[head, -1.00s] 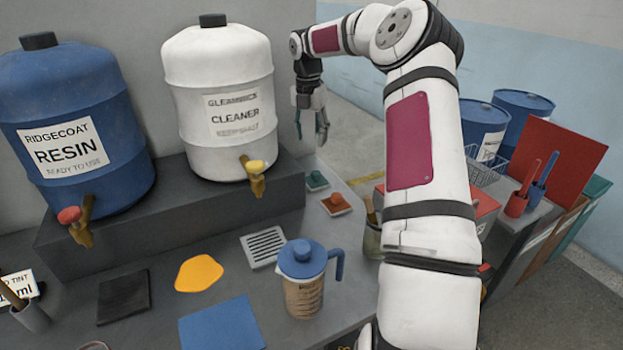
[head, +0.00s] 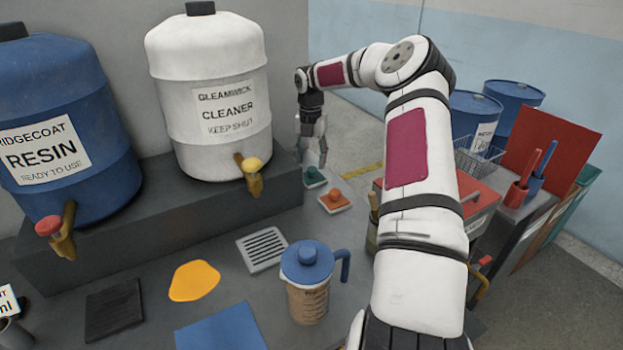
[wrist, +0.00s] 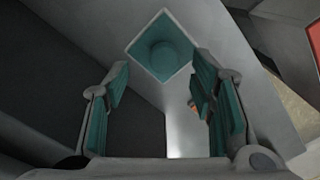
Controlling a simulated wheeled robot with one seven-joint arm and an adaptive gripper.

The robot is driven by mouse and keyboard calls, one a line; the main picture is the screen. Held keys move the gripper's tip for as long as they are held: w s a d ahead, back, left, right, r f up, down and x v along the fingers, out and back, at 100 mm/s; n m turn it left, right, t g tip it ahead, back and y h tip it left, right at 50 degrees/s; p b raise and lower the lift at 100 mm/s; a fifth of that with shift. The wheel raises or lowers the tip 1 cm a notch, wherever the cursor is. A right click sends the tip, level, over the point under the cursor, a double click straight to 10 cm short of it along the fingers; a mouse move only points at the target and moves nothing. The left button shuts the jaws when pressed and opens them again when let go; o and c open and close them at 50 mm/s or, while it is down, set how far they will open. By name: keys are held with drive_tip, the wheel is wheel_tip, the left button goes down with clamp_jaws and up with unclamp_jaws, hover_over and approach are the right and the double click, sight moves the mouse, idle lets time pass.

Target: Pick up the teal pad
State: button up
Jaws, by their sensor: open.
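In the wrist view the teal pad (wrist: 160,50) sits ahead of the fingertips, near the top middle. My gripper (head: 314,158) is just above and behind the pad in the head view, pointing down. My gripper (wrist: 163,95) is open, with nothing between its teal-lined fingers. Whether the fingers are level with the pad is hard to tell.
An orange pad (head: 335,200) lies close beside the teal one. The white cleaner drum (head: 210,95) stands on the shelf (head: 150,205) to the left. A measuring jug (head: 307,285) and a slotted grey plate (head: 262,249) are nearer. A red box (head: 470,200) stands at right.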

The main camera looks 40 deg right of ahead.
sight(312, 169)
drive_tip(key=f, duration=0.4)
drive_tip(key=shift+s+d+f+b, duration=0.2)
drive_tip(key=shift+f+b, duration=0.1)
drive_tip(key=shift+b, duration=0.1)
clamp_jaws()
